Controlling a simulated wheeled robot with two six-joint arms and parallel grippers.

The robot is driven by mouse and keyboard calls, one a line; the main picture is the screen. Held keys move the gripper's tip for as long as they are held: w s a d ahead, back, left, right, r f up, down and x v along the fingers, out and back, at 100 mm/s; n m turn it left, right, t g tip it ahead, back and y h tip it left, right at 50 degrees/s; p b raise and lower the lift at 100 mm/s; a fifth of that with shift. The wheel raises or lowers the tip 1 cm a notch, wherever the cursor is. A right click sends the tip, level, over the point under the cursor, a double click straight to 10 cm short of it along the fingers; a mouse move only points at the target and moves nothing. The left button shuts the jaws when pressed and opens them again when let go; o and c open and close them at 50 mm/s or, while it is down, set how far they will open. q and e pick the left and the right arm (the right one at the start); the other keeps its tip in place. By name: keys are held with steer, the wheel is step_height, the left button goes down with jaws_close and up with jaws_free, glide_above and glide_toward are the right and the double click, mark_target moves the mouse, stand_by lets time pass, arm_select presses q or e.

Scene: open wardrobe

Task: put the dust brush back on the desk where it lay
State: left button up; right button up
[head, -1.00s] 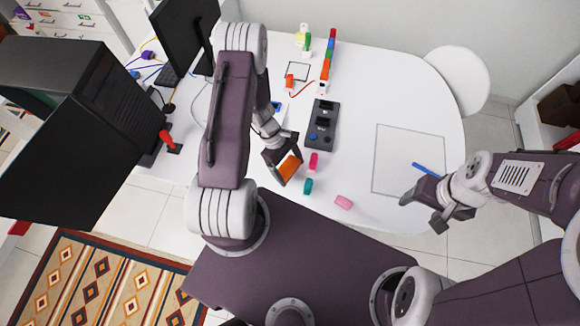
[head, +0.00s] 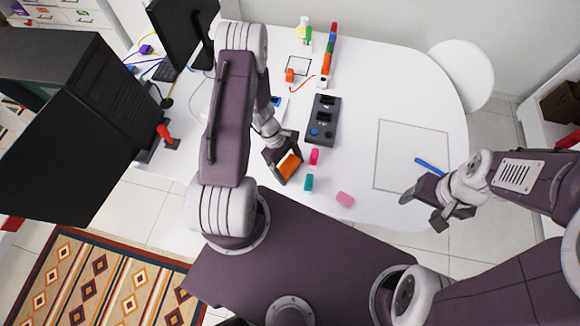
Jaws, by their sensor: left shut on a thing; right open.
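An orange thing (head: 289,166), seemingly the dust brush, is between the fingers of my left gripper (head: 288,168). The gripper is shut on it, over the near edge of the white desk (head: 365,70). The fingers hide part of it, and I cannot tell whether it touches the desk. My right gripper (head: 421,212) is open and empty at the desk's right front edge, near a blue stick-like item (head: 431,168).
A pink piece (head: 314,157), a teal piece (head: 308,183) and a pink block (head: 345,199) lie right of my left gripper. A dark grey device (head: 322,121) stands behind them. Coloured blocks (head: 327,60) form a row further back. A monitor (head: 180,30) stands at the left.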

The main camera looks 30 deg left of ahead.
arm_select(q)
steer(key=shift+f, duration=0.15)
steer(key=o, duration=1.2)
steer(key=s+b+v, duration=0.1)
steer(key=v, duration=0.8)
steer(key=shift+w, duration=0.4)
